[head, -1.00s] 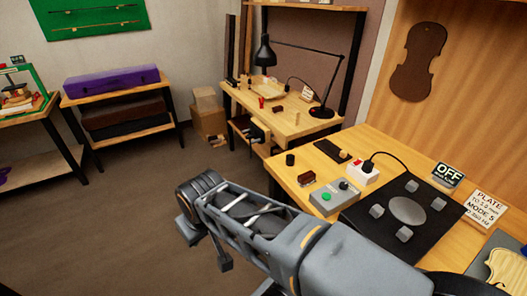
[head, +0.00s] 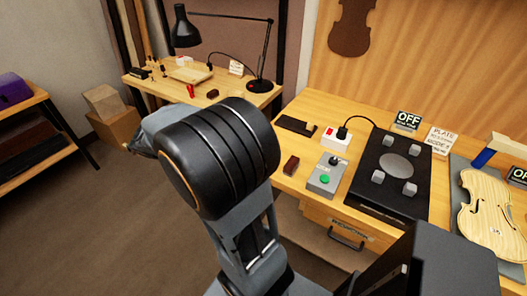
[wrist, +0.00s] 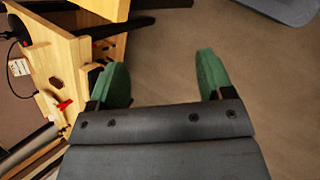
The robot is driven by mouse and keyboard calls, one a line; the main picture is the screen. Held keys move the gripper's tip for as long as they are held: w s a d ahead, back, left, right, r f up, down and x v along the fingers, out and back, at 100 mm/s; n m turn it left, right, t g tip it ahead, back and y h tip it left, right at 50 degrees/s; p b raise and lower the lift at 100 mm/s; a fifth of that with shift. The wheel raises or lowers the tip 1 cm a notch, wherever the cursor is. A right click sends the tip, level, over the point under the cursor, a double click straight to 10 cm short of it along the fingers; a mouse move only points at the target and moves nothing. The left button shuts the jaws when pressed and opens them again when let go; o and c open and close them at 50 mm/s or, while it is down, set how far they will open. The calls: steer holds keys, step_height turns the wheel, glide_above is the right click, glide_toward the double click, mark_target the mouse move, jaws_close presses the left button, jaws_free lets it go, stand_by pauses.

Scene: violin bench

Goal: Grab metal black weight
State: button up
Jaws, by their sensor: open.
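I cannot make out the black metal weight in either current view. A small black cylinder that stood at the near bench's left end in the earlier head frame is now hidden, apparently behind my arm's large black joint. My gripper (wrist: 163,66) is open in the wrist view, with two green-padded fingers wide apart and nothing between them. It points over brown floor, away from the near bench top. The head view does not show its fingers clearly.
The near bench (head: 300,185) holds a dark red-brown block (head: 291,165), a dark flat bar (head: 297,126), a grey control box (head: 326,177), a white socket box (head: 336,139) and a black plate (head: 385,200). A back bench (head: 150,83) carries a lamp (head: 186,30).

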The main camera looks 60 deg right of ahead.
steer(key=d+f+n+g+h, duration=0.1)
steer(key=d+f+n, duration=0.1)
steer(key=d, duration=0.5)
steer(key=s+d+f+n+g+h, duration=0.1)
steer(key=d+f+n+g+h, duration=0.1)
steer(key=d+f, duration=0.3)
steer(key=d+f+n+g+h, duration=0.2)
steer(key=d+f, duration=0.1)
steer(key=d, duration=0.8)
steer(key=shift+s+f, duration=0.2)
steer(key=shift+s, duration=0.2)
steer(key=shift+p+x, duration=0.8)
steer(key=shift+x, duration=2.5)
steer(key=shift+w+f, duration=0.1)
steer(key=c, duration=1.2)
steer(key=shift+c, duration=0.5)
